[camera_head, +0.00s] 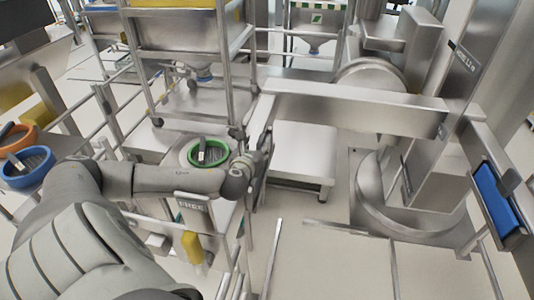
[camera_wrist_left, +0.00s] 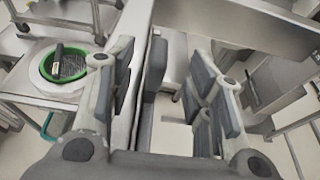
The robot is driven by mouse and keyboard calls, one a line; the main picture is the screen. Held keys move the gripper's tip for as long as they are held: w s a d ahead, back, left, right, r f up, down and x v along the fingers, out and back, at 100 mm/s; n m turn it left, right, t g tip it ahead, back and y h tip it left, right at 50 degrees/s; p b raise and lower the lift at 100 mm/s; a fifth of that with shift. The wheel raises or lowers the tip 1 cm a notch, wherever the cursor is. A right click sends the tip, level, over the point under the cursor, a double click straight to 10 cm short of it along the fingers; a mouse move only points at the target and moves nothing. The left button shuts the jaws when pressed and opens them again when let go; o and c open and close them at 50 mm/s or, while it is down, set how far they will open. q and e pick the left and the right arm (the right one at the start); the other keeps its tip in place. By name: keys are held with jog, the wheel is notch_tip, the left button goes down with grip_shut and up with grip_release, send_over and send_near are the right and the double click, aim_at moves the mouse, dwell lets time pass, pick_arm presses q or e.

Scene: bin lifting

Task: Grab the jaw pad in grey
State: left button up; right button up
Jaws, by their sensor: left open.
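A dark grey jaw pad (camera_wrist_left: 154,68) stands upright on a bright metal plate in the left wrist view. My left gripper (camera_wrist_left: 160,88) is open, with one finger on each side of the pad and plate. A gap shows between the pad and the right finger. Contact on the left side cannot be told. In the head view my left gripper (camera_head: 262,152) is at the left end of the long metal arm, and it mostly hides the grey pad there. My right gripper is not in view.
A blue pad (camera_head: 497,197) is on the lifter's other side, at the right. The long metal crossbeam (camera_head: 350,108) runs between the sides. A green-rimmed round container (camera_head: 207,153) is close behind my left forearm. A wheeled metal rack (camera_head: 190,100) stands behind.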

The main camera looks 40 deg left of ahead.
aim_at(261, 140)
pick_arm(q)
jog(key=shift+x, duration=0.8)
jog(key=p+x, duration=0.1)
jog(key=x, duration=0.2)
jog(key=shift+s+f, duration=0.1)
jog(key=shift+x, duration=0.75)
jog(key=shift+p+x, duration=0.4)
jog(key=shift+x, duration=0.4)
jog(key=shift+f+x, duration=0.25)
jog(key=shift+x, duration=1.55)
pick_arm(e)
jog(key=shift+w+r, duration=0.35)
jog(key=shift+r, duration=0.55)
pick_arm(q)
jog(key=shift+s, duration=0.1)
jog(key=c, duration=0.9)
grip_shut()
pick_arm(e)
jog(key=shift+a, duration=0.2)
